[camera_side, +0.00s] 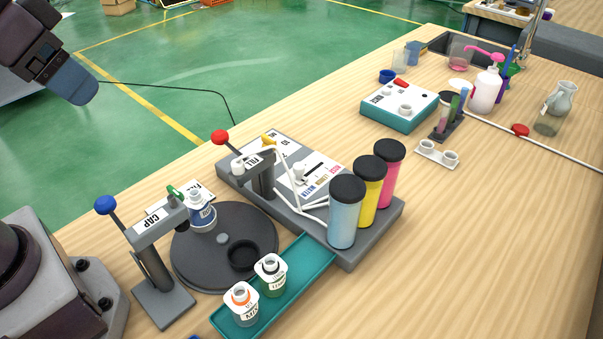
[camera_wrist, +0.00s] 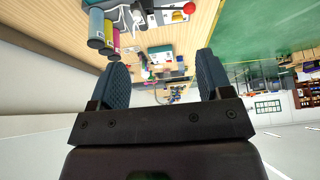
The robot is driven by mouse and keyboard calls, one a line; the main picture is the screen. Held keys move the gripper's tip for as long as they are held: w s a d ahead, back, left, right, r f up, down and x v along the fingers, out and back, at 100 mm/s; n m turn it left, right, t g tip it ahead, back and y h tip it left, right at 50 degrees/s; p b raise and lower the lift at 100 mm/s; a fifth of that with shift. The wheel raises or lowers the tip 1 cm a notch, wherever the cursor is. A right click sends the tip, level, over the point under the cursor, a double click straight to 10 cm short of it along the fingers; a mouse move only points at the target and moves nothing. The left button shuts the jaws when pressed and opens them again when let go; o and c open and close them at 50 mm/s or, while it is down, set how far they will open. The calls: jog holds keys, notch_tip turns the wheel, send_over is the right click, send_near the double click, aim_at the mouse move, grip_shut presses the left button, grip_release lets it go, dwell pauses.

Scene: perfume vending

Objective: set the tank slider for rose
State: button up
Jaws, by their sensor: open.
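The filling station's grey base (camera_side: 365,240) stands mid-table in the side view. Its white panel (camera_side: 320,170) has a slot with a small slider whose exact position is too small to tell. Coloured labels there read rose in pink, with lemon and water beside it. My gripper (camera_side: 88,92) is open and empty, high at the upper left, far from the panel. Its fingers frame the wrist view (camera_wrist: 158,62).
A red-knobbed fill lever (camera_side: 219,138) and a blue-knobbed cap lever (camera_side: 105,205) stand up near the dark turntable (camera_side: 183,262). A labelled bottle (camera_side: 202,215) is on the turntable. Two bottles stand on the teal tray (camera_side: 300,262). The table's right front is clear.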

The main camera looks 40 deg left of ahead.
dwell(0.3)
jog(key=shift+c, duration=1.1)
jog(key=shift+w+r, duration=0.1)
jog(key=shift+w, duration=0.2)
jog(key=shift+c, duration=0.8)
jog(key=m+g, duration=0.6)
jog(key=m, duration=2.1)
send_over(299, 165)
notch_tip(299, 165, down, 16)
notch_tip(299, 165, down, 13)
jog(key=shift+r, duration=0.1)
